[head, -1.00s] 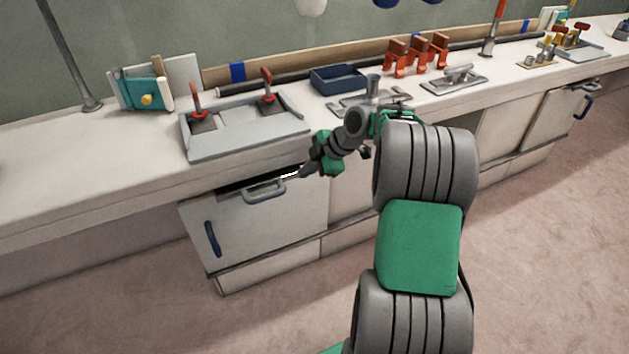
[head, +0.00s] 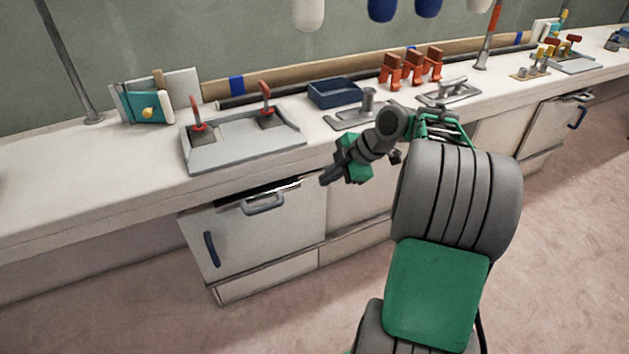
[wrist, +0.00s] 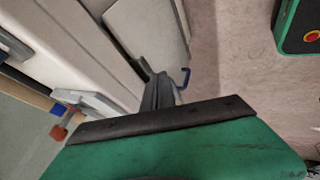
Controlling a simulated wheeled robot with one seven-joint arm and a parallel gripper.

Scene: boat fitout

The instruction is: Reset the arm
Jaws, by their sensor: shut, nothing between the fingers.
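My gripper (head: 328,176) is in the middle of the head view, in front of the counter's front edge. It is shut and holds nothing. It points left and a little down, to the right of the cabinet door's grey handle (head: 263,204) and apart from it. In the wrist view my gripper (wrist: 160,80) shows dark and shut, above the pinkish floor and beside the cabinet fronts.
A cabinet (head: 245,235) stands below the counter (head: 60,185), with a dark gap along its top. A grey tray (head: 235,145) with two red-handled tools, a dark blue bin (head: 335,92) and orange clamps (head: 412,68) stand on the counter. The floor (head: 560,220) at right is clear.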

